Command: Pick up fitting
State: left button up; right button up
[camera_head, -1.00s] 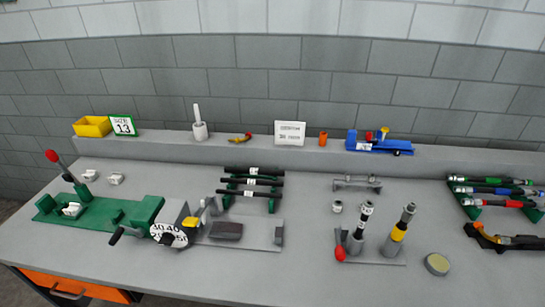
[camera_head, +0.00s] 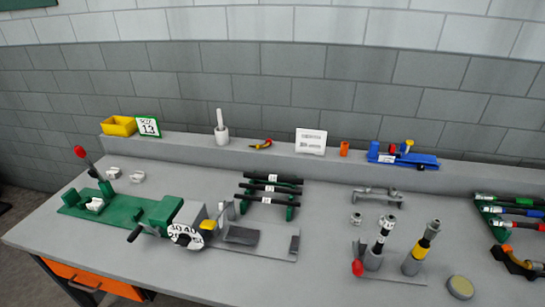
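Neither of my grippers is in view. I cannot tell for sure which piece is the fitting. A small grey metal ring-like piece (camera_head: 356,218) stands on the table in front of a grey stand (camera_head: 377,194). Two small light-grey pieces lie at the back left of the table, a left one (camera_head: 113,172) and a right one (camera_head: 137,176). A similar light piece (camera_head: 95,205) sits on the green machine base (camera_head: 125,208). Nothing covers these pieces, but they are too small to make out in detail.
A dialled machine (camera_head: 187,234) stands at the centre left, with black bars on a rack (camera_head: 270,188) behind it. Upright tools (camera_head: 380,245) stand at the right, beside a round pad (camera_head: 460,287). A back ledge holds a yellow bin (camera_head: 119,125) and a blue vehicle-like tool (camera_head: 402,157).

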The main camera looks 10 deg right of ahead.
aim_at(393, 190)
jog(key=u, duration=0.05)
jog(key=k, duration=0.35)
jog(key=z, duration=0.75)
jog(key=i, duration=0.75)
jog(key=z, duration=0.45)
